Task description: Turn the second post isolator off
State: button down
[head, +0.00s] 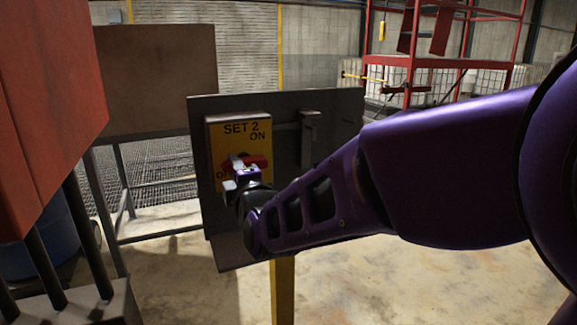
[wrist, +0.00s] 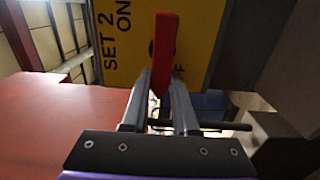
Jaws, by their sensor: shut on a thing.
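The isolator is a yellow plate (head: 224,140) marked SET 2 and ON on a dark upright panel. Part of a second label shows beside the handle, mostly hidden. The wrist view shows the yellow plate (wrist: 205,35) turned on its side. The red handle (head: 260,161) lies about level across the plate in the head view. In the wrist view the red handle (wrist: 166,45) runs up from between the fingers. My gripper (wrist: 161,88) is shut on the handle's near end. In the head view my gripper (head: 240,168) covers the plate's lower part.
The dark panel (head: 340,125) stands on a yellow post (head: 284,290) and carries a grey bracket (head: 309,135). A red-orange housing (head: 50,105) stands close at the left. A red frame (head: 440,50) stands at the back right. The concrete floor (head: 390,285) looks clear in front.

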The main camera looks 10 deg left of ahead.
dwell(0.5)
jog(key=c, duration=0.7)
grip_release()
jog(key=shift+s, duration=0.1)
